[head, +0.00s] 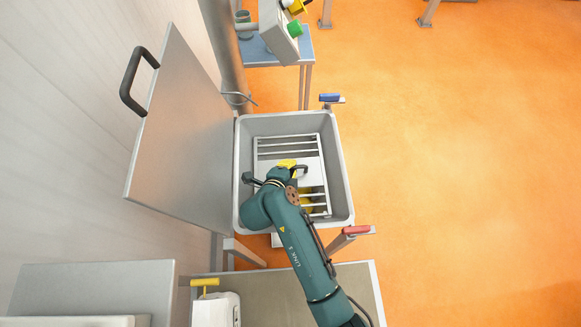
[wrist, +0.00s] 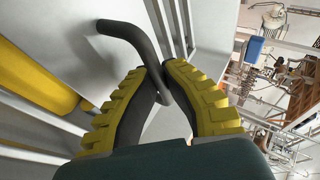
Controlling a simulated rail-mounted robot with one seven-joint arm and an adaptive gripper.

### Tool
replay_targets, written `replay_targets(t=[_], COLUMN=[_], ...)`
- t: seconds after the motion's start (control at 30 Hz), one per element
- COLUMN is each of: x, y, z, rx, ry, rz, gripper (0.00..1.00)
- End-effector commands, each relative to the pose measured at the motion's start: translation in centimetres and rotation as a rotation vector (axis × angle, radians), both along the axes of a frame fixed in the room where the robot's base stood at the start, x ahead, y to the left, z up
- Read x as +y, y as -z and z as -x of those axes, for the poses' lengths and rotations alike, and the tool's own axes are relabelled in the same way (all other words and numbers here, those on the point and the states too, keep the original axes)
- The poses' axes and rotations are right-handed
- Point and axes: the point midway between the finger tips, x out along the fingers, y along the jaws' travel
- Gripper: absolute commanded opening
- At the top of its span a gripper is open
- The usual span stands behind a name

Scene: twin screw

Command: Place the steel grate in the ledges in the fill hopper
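The steel grate (head: 290,139) has pale bars and a flat middle plate with a dark handle (head: 301,169). In the head view it lies within the outline of the grey fill hopper (head: 345,190), slightly turned against its walls. I cannot tell whether its edges rest on the ledges, which are hidden. My gripper (head: 287,164) is over the grate's middle. In the wrist view its yellow, ridged fingers (wrist: 160,72) are closed around the dark bent handle (wrist: 128,33). My arm covers the grate's lower left part.
The hopper's large lid (head: 185,135) stands open at the left. A control box (head: 279,30) with a green button is above the hopper. Blue (head: 330,98) and red (head: 356,230) clamps stand at its right corners. Yellow parts (head: 307,201) show below the bars. Orange floor at the right is clear.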

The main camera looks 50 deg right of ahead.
Motion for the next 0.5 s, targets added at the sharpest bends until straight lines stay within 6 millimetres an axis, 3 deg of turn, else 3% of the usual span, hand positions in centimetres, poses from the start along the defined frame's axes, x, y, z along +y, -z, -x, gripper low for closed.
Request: replay_targets(t=[0.27, 0.3, 0.4, 0.5], x=[-0.11, -0.04, -0.04, -0.05], y=[-0.33, 0.05, 0.04, 0.02], z=[-0.23, -0.09, -0.1, -0.1], rx=[-0.008, -0.002, -0.003, -0.003], ry=[-0.001, -0.001, 0.0, 0.0], rz=[0.005, 0.001, 0.002, 0.002], gripper=[0.0, 0.1, 0.3, 0.33])
